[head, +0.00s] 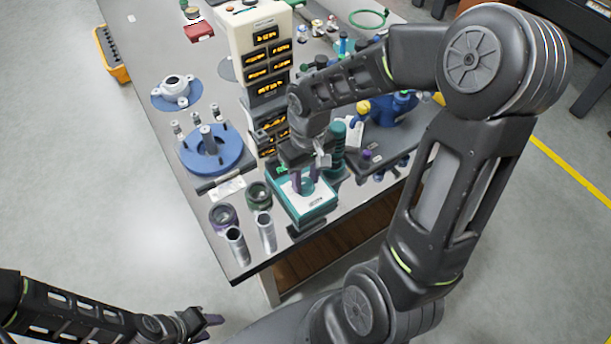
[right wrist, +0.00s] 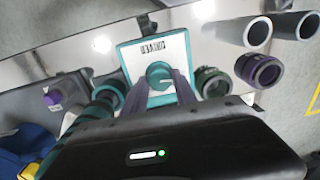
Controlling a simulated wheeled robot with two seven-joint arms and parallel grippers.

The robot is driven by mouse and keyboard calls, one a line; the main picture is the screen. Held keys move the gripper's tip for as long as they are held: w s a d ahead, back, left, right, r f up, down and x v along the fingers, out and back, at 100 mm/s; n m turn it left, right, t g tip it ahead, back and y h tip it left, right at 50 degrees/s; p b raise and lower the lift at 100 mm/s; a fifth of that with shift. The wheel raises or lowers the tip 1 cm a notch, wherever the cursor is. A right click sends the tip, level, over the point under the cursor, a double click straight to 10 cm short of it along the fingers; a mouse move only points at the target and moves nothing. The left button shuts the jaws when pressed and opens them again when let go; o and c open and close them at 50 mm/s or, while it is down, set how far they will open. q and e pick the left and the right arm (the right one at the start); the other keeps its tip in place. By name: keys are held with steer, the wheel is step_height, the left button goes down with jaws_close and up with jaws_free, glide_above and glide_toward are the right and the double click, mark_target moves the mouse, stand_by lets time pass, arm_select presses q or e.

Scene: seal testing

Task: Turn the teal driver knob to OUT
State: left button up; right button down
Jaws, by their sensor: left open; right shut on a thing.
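The teal driver box (head: 318,206) stands near the table's front edge. Its pale top with dark lettering also shows in the right wrist view (right wrist: 133,53). The round teal driver knob (right wrist: 158,71) sits on that top and carries a small white mark. Where the mark points relative to any OUT label cannot be read. My right gripper (head: 305,180) comes down from above and is shut on the knob, one finger on each side. The knob is mostly hidden by the fingers in the head view. My left gripper (head: 207,321) is open and empty, off the table at lower left.
Two metal tubes (head: 236,246) and two dark rings (head: 222,216) stand left of the box. A blue round fixture (head: 222,152) lies behind them. A tall pale instrument tower (head: 252,40) with amber displays stands behind the box. A teal cylinder (head: 337,140) stands close to my right gripper.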

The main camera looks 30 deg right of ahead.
mark_target(307, 181)
stand_by(0.3)
steer(key=c, duration=1)
jaws_free()
steer(key=shift+r, duration=0.1)
steer(key=shift+d+r, duration=0.15)
steer(key=shift+r, duration=3.65)
